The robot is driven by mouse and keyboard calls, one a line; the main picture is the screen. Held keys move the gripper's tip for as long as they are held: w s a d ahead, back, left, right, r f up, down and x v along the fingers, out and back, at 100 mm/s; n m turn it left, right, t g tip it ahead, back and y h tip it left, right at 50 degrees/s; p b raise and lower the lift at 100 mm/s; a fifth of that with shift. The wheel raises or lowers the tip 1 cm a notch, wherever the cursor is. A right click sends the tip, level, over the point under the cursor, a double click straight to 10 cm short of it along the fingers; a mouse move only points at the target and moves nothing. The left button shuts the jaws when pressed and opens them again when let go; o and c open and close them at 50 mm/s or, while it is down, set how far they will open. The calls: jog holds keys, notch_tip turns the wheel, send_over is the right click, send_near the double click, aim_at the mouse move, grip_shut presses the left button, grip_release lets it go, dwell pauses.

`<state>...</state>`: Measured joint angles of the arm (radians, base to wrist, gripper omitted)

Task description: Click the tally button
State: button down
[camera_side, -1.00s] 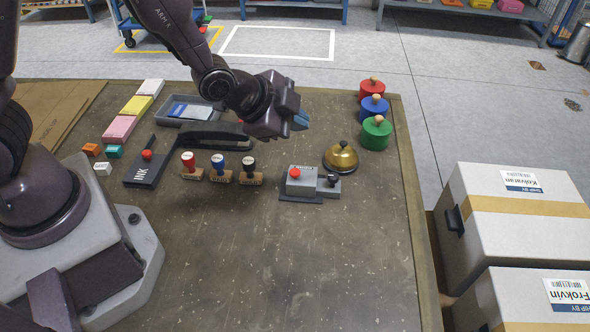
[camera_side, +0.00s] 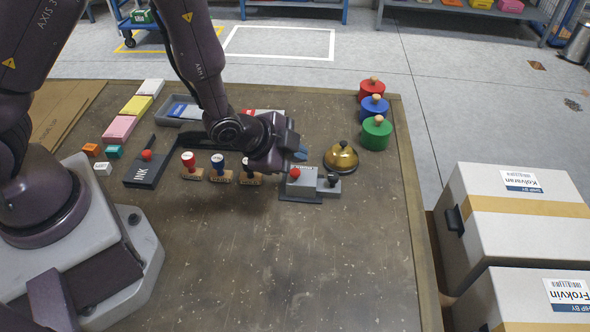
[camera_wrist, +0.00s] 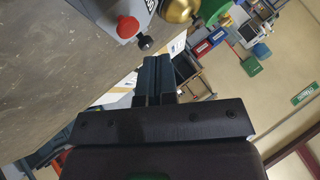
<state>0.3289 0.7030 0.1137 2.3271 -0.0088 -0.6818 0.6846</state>
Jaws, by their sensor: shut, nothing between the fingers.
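The tally device is a grey box (camera_side: 300,184) on the table with a red button (camera_side: 295,173) on top and a small black knob (camera_side: 333,179) at its right side. In the wrist view the red button (camera_wrist: 128,27) and the black knob (camera_wrist: 145,43) show near the top, beyond the fingertips. My gripper (camera_side: 301,153) is shut and empty. In the side view its blue-grey fingertips are just behind and above the box, apart from the button as far as I can tell. The shut fingers also show in the wrist view (camera_wrist: 153,66).
A brass bell (camera_side: 341,157) stands close to the right of the tally box. Several stamps (camera_side: 220,170) stand to the left, the nearest partly behind my gripper. Red, blue and green (camera_side: 376,134) knobbed pots stand at the back right. The table front is clear.

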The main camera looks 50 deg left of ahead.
aim_at(295, 174)
jog(key=shift+f, duration=0.6)
dwell(1.6)
jog(key=shift+f, duration=0.4)
jog(key=shift+f, duration=0.5)
dwell(0.8)
jog(key=shift+r, duration=0.9)
jog(key=shift+r, duration=0.15)
jog(key=shift+r, duration=2.4)
